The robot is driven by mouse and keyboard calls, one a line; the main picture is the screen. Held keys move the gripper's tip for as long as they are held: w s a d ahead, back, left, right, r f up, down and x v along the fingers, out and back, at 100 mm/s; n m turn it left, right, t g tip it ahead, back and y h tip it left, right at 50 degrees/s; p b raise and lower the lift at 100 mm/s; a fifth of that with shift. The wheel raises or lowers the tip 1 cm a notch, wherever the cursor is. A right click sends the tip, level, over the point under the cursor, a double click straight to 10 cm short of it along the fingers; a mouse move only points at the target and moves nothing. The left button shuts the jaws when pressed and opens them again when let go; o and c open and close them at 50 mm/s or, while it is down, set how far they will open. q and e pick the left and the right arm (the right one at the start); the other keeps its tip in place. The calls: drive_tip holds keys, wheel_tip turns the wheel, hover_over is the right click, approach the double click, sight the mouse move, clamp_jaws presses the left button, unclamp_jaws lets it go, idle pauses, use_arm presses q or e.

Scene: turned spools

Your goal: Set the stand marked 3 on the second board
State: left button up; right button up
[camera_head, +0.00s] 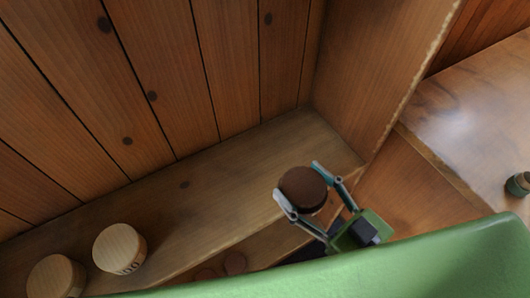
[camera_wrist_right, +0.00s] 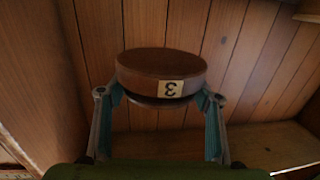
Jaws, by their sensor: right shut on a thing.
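The stand marked 3 (camera_wrist_right: 160,68) is a dark brown, round, turned piece with a pale label reading 3, upside down in the right wrist view. It also shows in the head view (camera_head: 302,188), where its dark top faces up. My right gripper (camera_head: 299,182) is shut on it, with one finger on each side. It appears over the right part of a wooden shelf board (camera_head: 215,205); whether it touches the board I cannot tell. My left gripper is not in view.
Two pale wooden round stands (camera_head: 119,249) (camera_head: 56,277) stand on the board's left part. Dark round pieces (camera_head: 235,263) show lower down. A side wall (camera_head: 365,70) closes the shelf at right. A small dark green piece (camera_head: 518,184) stands on a surface (camera_head: 480,110) beyond. The board's middle is clear.

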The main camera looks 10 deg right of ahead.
sight(287, 165)
drive_tip(key=w+f, duration=0.2)
drive_tip(key=w, duration=0.2)
drive_tip(key=w+f, duration=0.3)
drive_tip(key=w, duration=0.1)
drive_tip(key=w+f, duration=0.3)
drive_tip(key=w, duration=0.1)
drive_tip(key=shift+d+f, duration=0.1)
drive_tip(key=shift+d, duration=0.3)
drive_tip(key=shift+w+f, duration=0.45)
drive_tip(key=shift+f, duration=0.05)
wheel_tip(287, 165, down, 3)
drive_tip(key=shift+w+f+b, duration=0.1)
drive_tip(key=shift+f+b, duration=0.1)
drive_tip(key=shift+b, duration=0.3)
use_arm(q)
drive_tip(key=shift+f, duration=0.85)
use_arm(e)
drive_tip(key=o, duration=0.8)
drive_tip(key=shift+f, duration=0.2)
drive_tip(key=o, duration=0.4)
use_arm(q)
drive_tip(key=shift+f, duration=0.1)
